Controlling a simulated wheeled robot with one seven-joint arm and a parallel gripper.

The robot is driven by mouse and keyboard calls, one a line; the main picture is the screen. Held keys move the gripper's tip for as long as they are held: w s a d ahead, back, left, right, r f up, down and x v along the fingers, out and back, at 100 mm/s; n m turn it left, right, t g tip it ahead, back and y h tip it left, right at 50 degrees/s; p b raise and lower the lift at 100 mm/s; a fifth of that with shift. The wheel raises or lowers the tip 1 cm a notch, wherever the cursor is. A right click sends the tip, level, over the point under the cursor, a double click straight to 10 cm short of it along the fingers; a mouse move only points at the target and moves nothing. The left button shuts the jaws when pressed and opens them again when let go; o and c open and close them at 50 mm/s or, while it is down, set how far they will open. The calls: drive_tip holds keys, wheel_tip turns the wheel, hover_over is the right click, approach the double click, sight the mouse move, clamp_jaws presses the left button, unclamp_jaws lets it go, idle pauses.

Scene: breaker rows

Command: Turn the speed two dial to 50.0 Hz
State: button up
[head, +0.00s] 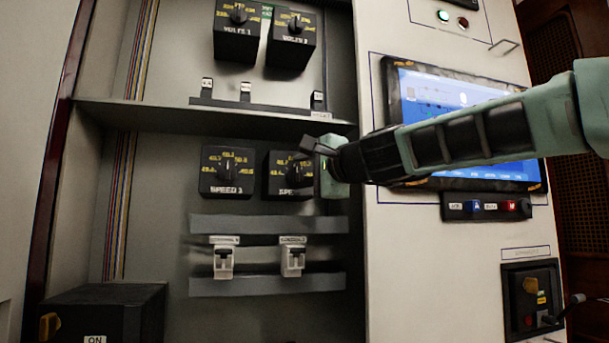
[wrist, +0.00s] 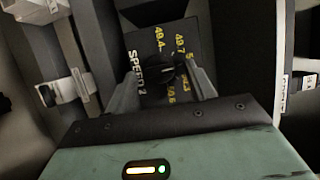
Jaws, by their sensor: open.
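The speed two dial (wrist: 155,76) is a black knob on a dark square plate with yellow numbers and a white SPEED 2 label, all turned sideways in the wrist view. In the head view its box (head: 283,186) is the right one of the lower pair, its right part hidden by my gripper. My gripper (wrist: 165,88) is open, with one finger on each side of the knob. I cannot tell whether the fingers touch it. Numbers such as 49.4 and 49.7 are readable; others are partly covered. The knob's exact setting is unclear. In the head view my gripper (head: 311,158) reaches in from the right.
Two volts dials (head: 236,30) (head: 291,40) are above a shelf (head: 220,119). Two white breakers (head: 222,257) (head: 292,257) are below. A blue screen (head: 420,95) lies behind my arm.

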drive_tip(key=b+v, duration=0.7)
drive_tip(key=v, duration=1)
drive_tip(key=shift+d, duration=0.2)
drive_tip(key=shift+s+f, duration=0.1)
drive_tip(key=s+a+f+n+g+h, duration=0.1)
drive_tip(key=s+a+f+n+g, duration=0.15)
drive_tip(key=f, duration=0.85)
drive_tip(key=s+a+f+n+g+h, duration=0.1)
drive_tip(key=s+f+n+g, duration=0.2)
drive_tip(key=f, duration=0.8)
drive_tip(key=s+a+f+n+g+h, duration=0.2)
drive_tip(key=f+n+g, duration=0.1)
drive_tip(key=f, duration=0.7)
drive_tip(key=s+d+f+n+g+h, duration=0.3)
drive_tip(key=s+d+f+n, duration=0.2)
drive_tip(key=s+f, duration=0.5)
drive_tip(key=s+d+f+n+g+h, duration=0.3)
drive_tip(key=s+d+f+n+h, duration=0.15)
drive_tip(key=s+f, duration=0.65)
wheel_tip(320, 180, up, 18)
drive_tip(key=w+y+p, duration=0.1)
drive_tip(key=w+p, duration=0.1)
drive_tip(key=p, duration=1.7)
drive_tip(key=shift+w+f, duration=0.2)
drive_tip(key=shift+w, duration=0.1)
